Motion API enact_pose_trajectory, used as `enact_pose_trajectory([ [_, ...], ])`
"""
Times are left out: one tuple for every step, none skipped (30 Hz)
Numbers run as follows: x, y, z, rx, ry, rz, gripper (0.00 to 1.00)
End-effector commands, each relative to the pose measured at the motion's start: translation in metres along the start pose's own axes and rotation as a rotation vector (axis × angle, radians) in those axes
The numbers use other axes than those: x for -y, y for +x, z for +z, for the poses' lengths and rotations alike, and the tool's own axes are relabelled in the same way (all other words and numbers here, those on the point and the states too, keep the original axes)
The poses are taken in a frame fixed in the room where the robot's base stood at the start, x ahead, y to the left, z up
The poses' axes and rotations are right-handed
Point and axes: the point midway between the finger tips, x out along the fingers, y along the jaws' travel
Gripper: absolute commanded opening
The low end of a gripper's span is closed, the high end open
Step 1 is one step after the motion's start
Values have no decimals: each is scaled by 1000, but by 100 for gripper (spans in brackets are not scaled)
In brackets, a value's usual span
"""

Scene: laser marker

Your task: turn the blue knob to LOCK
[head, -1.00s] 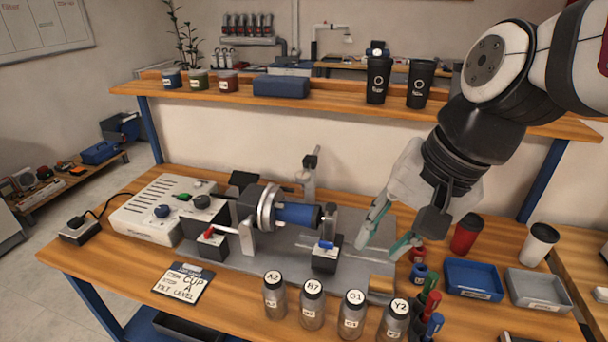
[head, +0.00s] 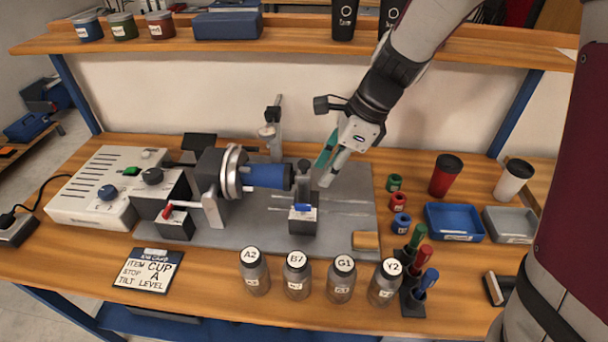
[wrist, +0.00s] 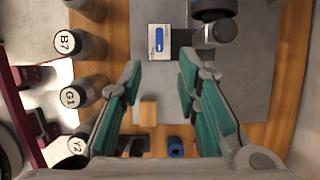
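A blue bar-shaped knob (head: 302,208) sits on top of a small dark block with a pale top plate, at the right end of the fixture. In the wrist view the blue knob (wrist: 159,40) lies lengthwise up the picture, ahead of the fingertips; its label is too small to read. My gripper (head: 325,172) is above the fixture's grey plate, behind and right of that block. In the wrist view my gripper (wrist: 159,72) has its green-padded fingers apart, with nothing between them.
A blue cylinder (head: 268,176) is clamped in the fixture beside the knob's block. A red lever (head: 168,210) is further left. Several labelled jars, including G1 (head: 341,280), stand along the front. The grey plate (head: 345,222) is mostly clear to the right.

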Motion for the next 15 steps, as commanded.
enact_pose_trajectory([
  [0,13,0,-1,-1,5,30],
  [0,19,0,-2,-1,5,30],
  [0,27,0,-1,-1,5,30],
  [0,33,-1,-2,-2,5,30],
  [0,39,-1,-2,0,4,30],
  [0,47,-1,-2,-1,5,30],
  [0,53,-1,-1,-1,4,30],
  [0,58,-1,-2,-1,4,30],
  [0,66,-1,-2,-2,4,30],
  [0,72,-1,-1,-3,5,30],
  [0,77,0,-1,-2,4,30],
  [0,83,-1,-2,-3,4,30],
  [0,87,-1,-2,-3,4,30],
  [0,91,0,-1,-2,3,30],
  [0,96,0,-1,-4,3,30],
])
